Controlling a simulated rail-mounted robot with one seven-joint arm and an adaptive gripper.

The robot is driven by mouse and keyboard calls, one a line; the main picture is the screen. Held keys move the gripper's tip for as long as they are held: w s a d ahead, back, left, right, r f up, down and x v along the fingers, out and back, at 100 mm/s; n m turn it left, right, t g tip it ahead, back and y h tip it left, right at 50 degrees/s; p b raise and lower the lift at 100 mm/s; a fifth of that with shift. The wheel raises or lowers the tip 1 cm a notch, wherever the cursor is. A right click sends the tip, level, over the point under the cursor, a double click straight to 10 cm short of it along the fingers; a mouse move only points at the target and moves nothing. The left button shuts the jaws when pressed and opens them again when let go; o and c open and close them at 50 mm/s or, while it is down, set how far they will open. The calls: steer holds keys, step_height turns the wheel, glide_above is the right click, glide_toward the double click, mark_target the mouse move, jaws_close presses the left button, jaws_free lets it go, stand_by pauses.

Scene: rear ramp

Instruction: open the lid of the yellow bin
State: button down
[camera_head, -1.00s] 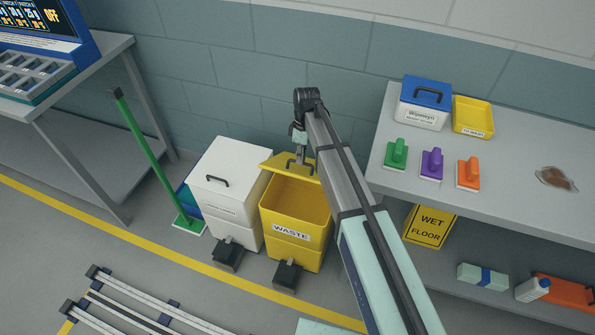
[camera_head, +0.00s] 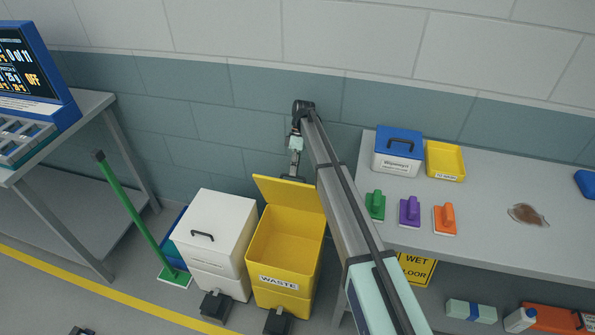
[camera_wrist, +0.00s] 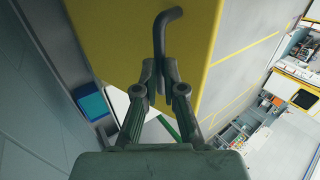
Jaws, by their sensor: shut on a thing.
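The yellow bin (camera_head: 287,262), marked WASTE, stands on the floor against the wall. Its lid (camera_head: 285,197) is swung up at the rear and tilted back, and the inside of the bin shows from above. My gripper (camera_head: 293,177) is at the lid's upper edge. In the wrist view my gripper (camera_wrist: 163,72) is shut on the dark bent handle (camera_wrist: 160,32) of the lid. The yellow face of the lid (camera_wrist: 205,50) fills the upper middle there.
A white lidded bin (camera_head: 212,235) stands close on the left, with a green-handled tool (camera_head: 130,205) beyond it. A grey table (camera_head: 480,210) on the right carries brushes, a blue-lidded box (camera_head: 397,150) and a yellow tray (camera_head: 445,161). The wall is close behind the lid.

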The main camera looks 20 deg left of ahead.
steer(key=shift+w+d+f, duration=0.1)
steer(key=shift+w+f, duration=0.05)
steer(key=shift+f, duration=0.4)
steer(key=shift+w+d+f, duration=0.1)
steer(key=shift+f, duration=0.4)
steer(key=c, duration=1.3)
jaws_free()
steer(key=shift+w+f, duration=0.1)
steer(key=shift+o, duration=0.5)
steer(key=shift+w+a+f, duration=0.1)
steer(key=shift+w+f, duration=0.05)
steer(key=shift+f, duration=0.1)
steer(key=shift+r, duration=0.2)
